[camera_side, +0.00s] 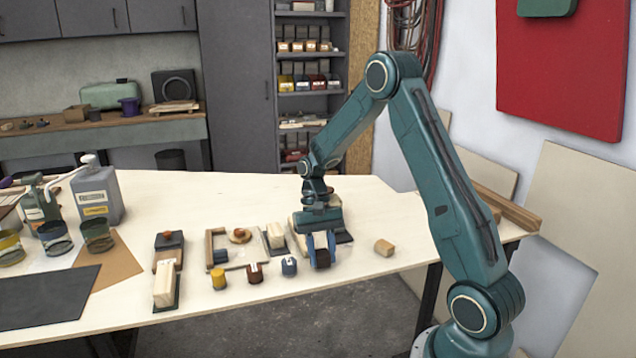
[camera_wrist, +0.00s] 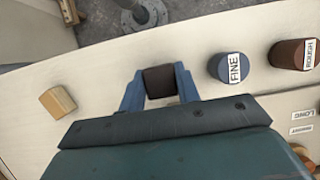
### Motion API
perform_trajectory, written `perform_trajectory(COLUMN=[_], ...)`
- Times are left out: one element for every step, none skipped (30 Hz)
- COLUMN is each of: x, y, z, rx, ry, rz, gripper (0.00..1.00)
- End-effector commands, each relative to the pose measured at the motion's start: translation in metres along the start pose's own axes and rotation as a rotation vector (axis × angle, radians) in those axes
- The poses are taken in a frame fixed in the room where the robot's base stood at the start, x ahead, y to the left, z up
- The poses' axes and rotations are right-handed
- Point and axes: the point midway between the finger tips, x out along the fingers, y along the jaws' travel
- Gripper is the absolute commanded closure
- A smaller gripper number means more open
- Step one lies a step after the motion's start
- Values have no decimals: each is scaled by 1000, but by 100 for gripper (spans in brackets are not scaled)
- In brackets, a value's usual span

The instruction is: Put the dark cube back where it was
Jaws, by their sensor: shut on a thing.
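The dark brown cube (camera_wrist: 161,81) is between the two blue fingers of my gripper (camera_wrist: 160,88) in the wrist view. Both fingers touch its sides. In the side view the dark cube (camera_side: 322,258) shows low between the fingers of my gripper (camera_side: 321,252), close to the table top near its front edge. I cannot tell whether the cube touches the table.
A blue cylinder (camera_wrist: 231,67) marked FINE and a brown one (camera_wrist: 292,54) marked ROUGH stand beside my gripper. A yellow cylinder (camera_side: 218,278) stands further left. A light wooden block (camera_side: 384,247) lies to the right. Sanding blocks and a wooden frame stand behind.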

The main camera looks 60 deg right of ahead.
Motion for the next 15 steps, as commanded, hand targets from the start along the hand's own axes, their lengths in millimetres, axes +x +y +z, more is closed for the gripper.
perform_trajectory(x=[2, 3, 4, 4, 4, 4, 3, 3, 3, 4, 4, 5, 6, 6, 7], y=[0, 0, 0, 0, 0, 0, 0, 0, 0, 0, 0, 0, 0, 0, 0], z=[-1, -1, -2, -2, -2, -2, -2, -2, -2, -2, -2, -2, -2, -3, -3], rx=[0, 0, 0, 0, 0, 0, 0, 0, 0, 0, 0, 0, 0, 0, 0], ry=[0, 0, 1, 1, 1, 1, 1, 1, 1, 1, 1, 1, 1, 0, 1], rz=[0, 0, 0, 0, 0, 0, 0, 0, 0, 0, 0, 0, 0, 0, 0], gripper=[86, 86, 86, 86, 86, 86, 86, 86, 86, 86, 86, 86, 86, 86, 66])
